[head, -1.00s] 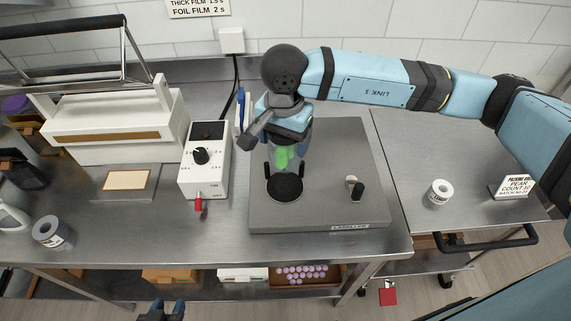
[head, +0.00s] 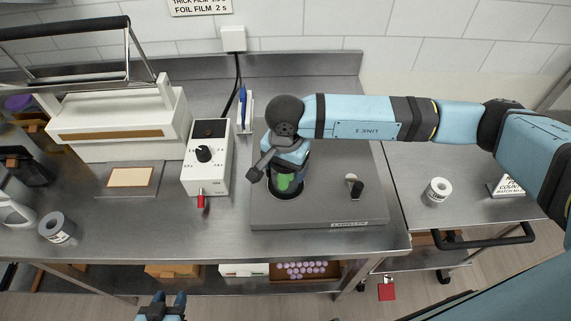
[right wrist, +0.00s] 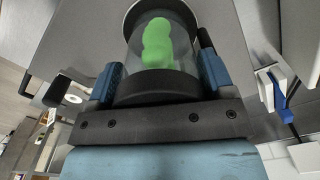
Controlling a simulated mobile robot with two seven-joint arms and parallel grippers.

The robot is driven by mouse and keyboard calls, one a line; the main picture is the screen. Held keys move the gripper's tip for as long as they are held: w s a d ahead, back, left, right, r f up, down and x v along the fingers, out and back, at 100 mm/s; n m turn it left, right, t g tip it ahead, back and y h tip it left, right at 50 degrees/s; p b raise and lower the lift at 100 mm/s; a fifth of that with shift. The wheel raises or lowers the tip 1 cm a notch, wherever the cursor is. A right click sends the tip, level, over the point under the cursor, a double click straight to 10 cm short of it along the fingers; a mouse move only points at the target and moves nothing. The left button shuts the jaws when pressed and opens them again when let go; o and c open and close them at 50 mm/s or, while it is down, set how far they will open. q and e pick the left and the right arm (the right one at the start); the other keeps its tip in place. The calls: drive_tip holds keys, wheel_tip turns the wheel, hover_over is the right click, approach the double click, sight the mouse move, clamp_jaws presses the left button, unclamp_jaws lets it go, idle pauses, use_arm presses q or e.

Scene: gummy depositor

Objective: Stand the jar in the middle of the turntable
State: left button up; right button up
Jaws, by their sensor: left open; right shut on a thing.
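The clear jar with green gummies (head: 285,184) is in my right gripper (head: 287,174), over the black round turntable (head: 284,197) of the grey labeller. In the right wrist view the jar (right wrist: 160,50) sits between the two blue fingers of my right gripper (right wrist: 160,76), with the dark turntable (right wrist: 133,14) beyond it. The jar looks about upright. My wrist covers its upper part in the head view, and I cannot tell whether its base touches the disc. My left gripper (head: 166,303) is open and empty at the bottom edge, in front of the bench.
The labeller deck (head: 330,205) carries a small post (head: 355,187) right of the turntable. A white control box (head: 208,160) with a knob stands to its left, near a sealer (head: 120,125). A label roll (head: 438,190) and a sign (head: 508,185) are on the right table.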

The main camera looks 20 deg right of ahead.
drive_tip(key=shift+f, duration=0.2)
drive_tip(key=o, duration=1.3)
drive_tip(key=shift+c, duration=0.2)
drive_tip(key=shift+r, duration=0.45)
wheel_tip(320, 180, up, 11)
drive_tip(key=shift+f+b, duration=0.2)
drive_tip(key=shift+b, duration=1)
drive_tip(key=shift+r, duration=0.5)
